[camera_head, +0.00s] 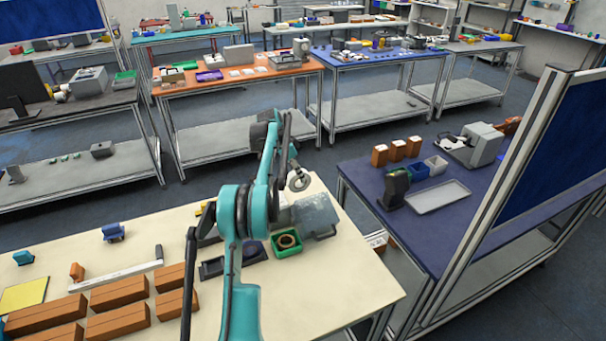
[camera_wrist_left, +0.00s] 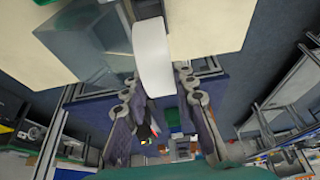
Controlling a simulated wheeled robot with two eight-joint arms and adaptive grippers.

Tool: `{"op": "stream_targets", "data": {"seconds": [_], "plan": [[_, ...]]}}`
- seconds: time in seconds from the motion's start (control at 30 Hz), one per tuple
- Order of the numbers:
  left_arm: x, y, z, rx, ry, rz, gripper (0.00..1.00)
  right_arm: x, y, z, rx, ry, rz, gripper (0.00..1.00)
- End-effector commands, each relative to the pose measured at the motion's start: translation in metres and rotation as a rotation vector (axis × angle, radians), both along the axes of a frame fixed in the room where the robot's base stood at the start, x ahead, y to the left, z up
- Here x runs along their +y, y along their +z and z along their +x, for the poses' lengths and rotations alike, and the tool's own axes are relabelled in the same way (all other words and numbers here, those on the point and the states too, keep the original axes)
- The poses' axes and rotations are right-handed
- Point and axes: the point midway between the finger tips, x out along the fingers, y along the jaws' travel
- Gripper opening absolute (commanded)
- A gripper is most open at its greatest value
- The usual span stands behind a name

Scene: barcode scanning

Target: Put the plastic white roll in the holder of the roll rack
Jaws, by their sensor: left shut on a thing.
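My left gripper (camera_head: 297,172) hangs over the far right part of the cream table. It is shut on the plastic white roll (camera_head: 299,183), a small pale ring at its fingertips. In the left wrist view the white roll (camera_wrist_left: 153,58) shows as a curved white band between the two fingertips (camera_wrist_left: 157,84). A grey, partly see-through piece (camera_head: 317,214) stands on the table just below the roll in the head view; it may be the roll rack. It also shows in the left wrist view (camera_wrist_left: 88,45). The arm hides part of this area. My right gripper is out of view.
A green box with a brown ring (camera_head: 287,242) and a dark tray (camera_head: 212,268) lie near the arm on the cream table (camera_head: 335,285). Several brown boxes (camera_head: 118,292) fill its left part. A blue table (camera_head: 440,230) stands to the right. The cream table's right front is clear.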

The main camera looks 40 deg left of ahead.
Motion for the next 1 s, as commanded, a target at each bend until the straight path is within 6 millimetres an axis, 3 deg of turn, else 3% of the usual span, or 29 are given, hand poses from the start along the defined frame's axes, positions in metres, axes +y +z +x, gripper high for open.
{"op": "stream_targets", "data": {"seconds": [0.17, 0.3, 0.4, 0.53, 0.7, 0.83, 1.0], "plan": [[0.047, 0.019, -0.056, 0.001, 0.058, -0.001, 0.00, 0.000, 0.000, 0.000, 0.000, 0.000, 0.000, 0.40], [0.084, 0.035, -0.118, 0.000, 0.111, 0.001, 0.00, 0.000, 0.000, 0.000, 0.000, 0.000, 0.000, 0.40], [0.098, 0.039, -0.168, 0.001, 0.127, 0.000, 0.00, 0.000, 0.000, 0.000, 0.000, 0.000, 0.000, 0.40], [0.095, 0.030, -0.236, 0.000, 0.096, 0.000, 0.00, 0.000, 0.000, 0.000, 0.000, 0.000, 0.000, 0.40], [0.077, 0.018, -0.314, -0.001, 0.047, 0.000, 0.00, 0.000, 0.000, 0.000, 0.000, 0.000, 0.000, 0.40], [0.060, 0.012, -0.355, -0.001, 0.017, 0.000, 0.00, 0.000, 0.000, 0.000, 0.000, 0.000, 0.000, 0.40], [0.046, 0.007, -0.383, 0.000, -0.007, 0.001, 0.00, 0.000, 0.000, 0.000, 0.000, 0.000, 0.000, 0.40]]}}
